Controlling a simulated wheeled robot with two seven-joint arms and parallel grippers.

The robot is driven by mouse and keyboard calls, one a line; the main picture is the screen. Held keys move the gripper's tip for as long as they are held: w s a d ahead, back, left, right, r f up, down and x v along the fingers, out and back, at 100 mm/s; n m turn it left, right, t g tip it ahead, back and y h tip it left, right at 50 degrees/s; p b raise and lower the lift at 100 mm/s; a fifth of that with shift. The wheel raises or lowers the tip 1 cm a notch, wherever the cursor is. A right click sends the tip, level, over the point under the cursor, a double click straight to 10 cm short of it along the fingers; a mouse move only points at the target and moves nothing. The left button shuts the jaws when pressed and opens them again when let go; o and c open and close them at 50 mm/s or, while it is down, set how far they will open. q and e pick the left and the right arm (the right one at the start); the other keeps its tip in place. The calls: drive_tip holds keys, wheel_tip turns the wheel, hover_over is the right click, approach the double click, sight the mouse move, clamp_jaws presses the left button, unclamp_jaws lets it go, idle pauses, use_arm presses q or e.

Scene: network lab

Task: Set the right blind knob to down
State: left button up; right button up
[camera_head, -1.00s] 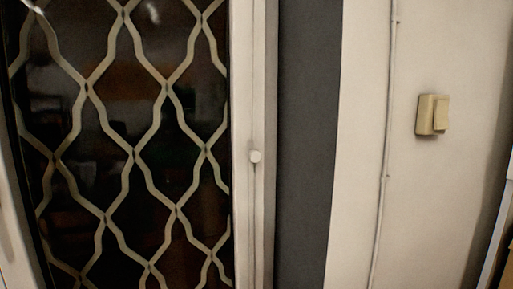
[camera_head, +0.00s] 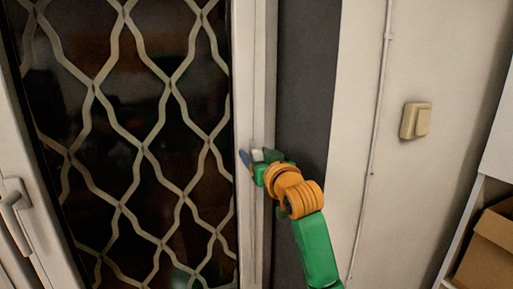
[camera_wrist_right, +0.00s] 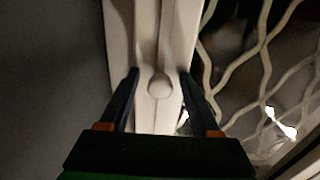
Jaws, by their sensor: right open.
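The right blind knob (camera_wrist_right: 159,84) is a small round white knob on a thin cord running down the white window frame. In the right wrist view it sits between the two dark fingers of my right gripper (camera_wrist_right: 160,80), with a gap on both sides. In the head view a small white part of the knob (camera_head: 257,155) shows between the fingertips. My right gripper (camera_head: 259,157) is open around the knob, in front of the frame. My left gripper is not in view.
A window with a wavy lattice (camera_head: 130,130) lies left of the frame, with a window handle (camera_head: 14,205) at far left. A dark strip (camera_head: 305,90), a wall cable and a light switch (camera_head: 415,121) are to the right. A cardboard box (camera_head: 488,250) stands at lower right.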

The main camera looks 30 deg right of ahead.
drive_tip(key=shift+s, duration=0.1)
drive_tip(key=shift+s, duration=0.1)
drive_tip(key=shift+c, duration=1.1)
clamp_jaws()
